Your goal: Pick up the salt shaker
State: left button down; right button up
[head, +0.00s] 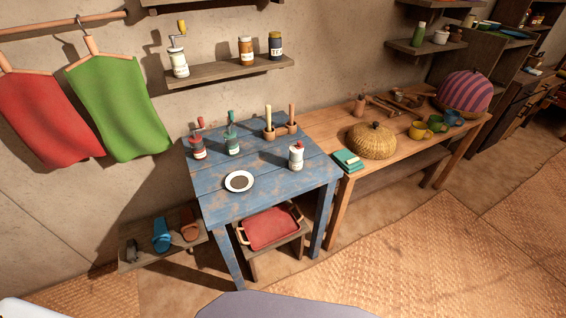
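A small white container with a dark label and a reddish-grey top (296,155) stands upright on the right part of the blue table (270,187). It may be the salt shaker, but its label is too small to read. A red-topped grinder (198,148) and a green-topped grinder (232,143) stand at the table's back left. A white grinder with a yellow-knobbed crank (180,62) stands on the wall shelf. Neither of my grippers shows in the head view.
A white plate with dark contents (239,181) lies near the table's front left. Two wooden cups with upright handles (269,131) stand behind the white container. A wooden bench (403,150) with a woven basket (371,142) adjoins at right. Woven mats (430,260) cover open floor.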

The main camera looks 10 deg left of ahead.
aim_at(295, 160)
jog(key=i+l+u, duration=0.15)
jog(key=u, duration=0.3)
jog(key=i+l+u, duration=0.1)
jog(key=l+u, duration=0.6)
jog(key=u, duration=0.15)
jog(key=l+u, duration=0.4)
jog(key=i+j, duration=0.05)
